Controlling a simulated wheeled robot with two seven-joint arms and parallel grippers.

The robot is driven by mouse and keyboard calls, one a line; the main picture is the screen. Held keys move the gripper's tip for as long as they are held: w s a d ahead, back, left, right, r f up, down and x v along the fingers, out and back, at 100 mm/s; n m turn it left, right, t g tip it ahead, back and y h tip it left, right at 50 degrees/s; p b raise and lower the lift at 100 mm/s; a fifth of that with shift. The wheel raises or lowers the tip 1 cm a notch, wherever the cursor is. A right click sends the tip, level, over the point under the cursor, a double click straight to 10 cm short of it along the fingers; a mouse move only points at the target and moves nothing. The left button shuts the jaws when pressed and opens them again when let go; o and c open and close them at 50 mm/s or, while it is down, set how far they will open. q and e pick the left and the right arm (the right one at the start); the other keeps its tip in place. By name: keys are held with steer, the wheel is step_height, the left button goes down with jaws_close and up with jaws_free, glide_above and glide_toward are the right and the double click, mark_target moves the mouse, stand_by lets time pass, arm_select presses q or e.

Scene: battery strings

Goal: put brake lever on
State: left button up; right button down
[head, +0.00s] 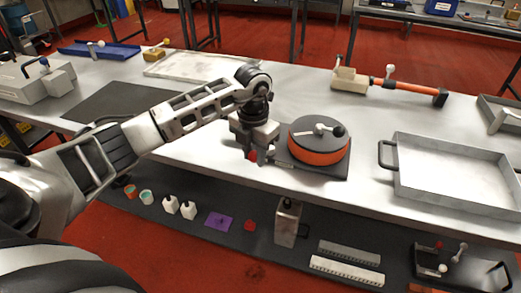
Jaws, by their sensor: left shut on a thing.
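My left gripper (262,156) comes in from the left and points down at the left side of the orange drum (318,155). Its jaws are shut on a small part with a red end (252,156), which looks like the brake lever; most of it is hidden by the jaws. The drum has a dark top with a light crank and a black knob (339,131), and it sits on a dark base plate (338,172). Whether the lever joins the base cannot be told. My right gripper is not in view.
A grey metal tray (460,150) with a black handle stands to the right. An orange-handled tool (405,90) lies behind the drum. A dark mat (125,103) lies at left. A lower front shelf holds white bottles (170,204), a purple piece (218,222) and a metal canister (287,222).

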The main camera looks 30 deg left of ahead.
arm_select(q)
steer(key=shift+d+n+p, duration=0.45)
steer(key=shift+d+n, duration=0.1)
steer(key=shift+n, duration=0.35)
steer(key=shift+d+n, duration=0.2)
steer(key=shift+n, duration=0.2)
steer(key=shift+w+d+n+p, duration=0.15)
steer(key=shift+d+n+p, duration=0.35)
steer(key=shift+n, duration=0.2)
steer(key=shift+d+n, duration=0.25)
steer(key=shift+n, duration=0.25)
